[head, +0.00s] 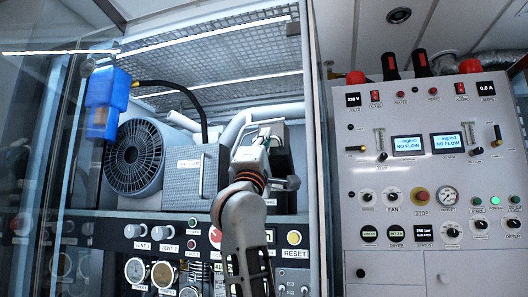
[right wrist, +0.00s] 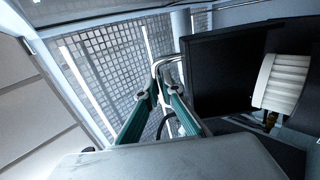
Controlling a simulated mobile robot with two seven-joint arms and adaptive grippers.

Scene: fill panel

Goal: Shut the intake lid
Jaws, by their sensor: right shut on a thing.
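My right gripper (head: 264,138) reaches up to the dark intake housing (head: 283,170) behind the control panel. In the right wrist view its two green-sided fingers (right wrist: 160,72) close in on a thin pale bent bar (right wrist: 170,60), which looks like a handle at the edge of a dark panel. This dark panel (right wrist: 222,75), seemingly the intake lid, stands open beside a white ribbed filter (right wrist: 281,82). The gripper is shut on the handle; the exact contact is small and partly hidden by the fingers. My arm hides part of the housing in the head view. My left gripper is not in view.
A round fan grille (head: 134,157) and a grey box (head: 198,170) stand left of the housing. A blue box (head: 107,103) hangs at upper left. A panel of knobs and gauges (head: 150,247) lies below; a grey control cabinet (head: 425,190) stands at right.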

